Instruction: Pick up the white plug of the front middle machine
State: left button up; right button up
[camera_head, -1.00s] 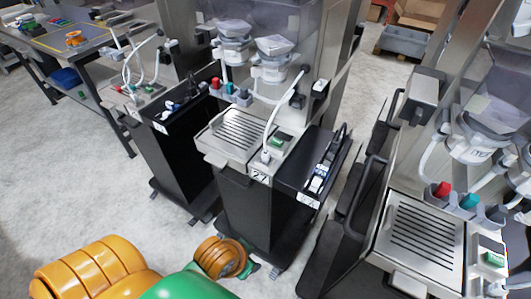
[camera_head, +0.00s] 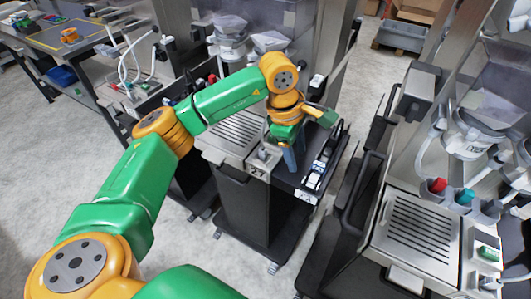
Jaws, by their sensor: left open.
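The front middle machine (camera_head: 240,215) is a dark cabinet with a steel grated top (camera_head: 232,138), partly covered by my left arm. My left gripper (camera_head: 292,162) points down just right of this plug, over the left part of the black side shelf. It is open, and no held object shows between its fingers. A white-and-blue piece (camera_head: 314,175) lies on that shelf, right of the gripper. My right gripper is not in view.
Another machine with a grated top (camera_head: 416,232) and red and teal knobs stands close on the right. A black handle frame (camera_head: 358,195) rises between the machines. A workbench (camera_head: 75,40) stands far left. The pale floor is clear at left.

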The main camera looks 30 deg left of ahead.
aim_at(262, 149)
pick_arm(q)
jog(key=a+y, duration=0.1)
jog(key=a, duration=0.2)
jog(key=a+r+y, duration=0.1)
jog(key=a, duration=0.1)
jog(key=a+n+y, duration=0.1)
jog(key=a, duration=0.2)
jog(key=shift+s+a+r+y+p, duration=0.25)
jog(key=shift+a+r+y+p, duration=0.05)
jog(key=shift+a+r+p, duration=0.1)
jog(key=f+p, duration=0.1)
jog(key=f, duration=0.1)
jog(key=w+f, duration=0.1)
jog(key=f+p, duration=0.1)
jog(key=f, duration=0.1)
jog(key=shift+w+a+f+p, duration=0.2)
jog(key=shift+a+f+p, duration=0.1)
jog(key=shift+a, duration=0.05)
jog(key=shift+f, duration=0.2)
grip_shut()
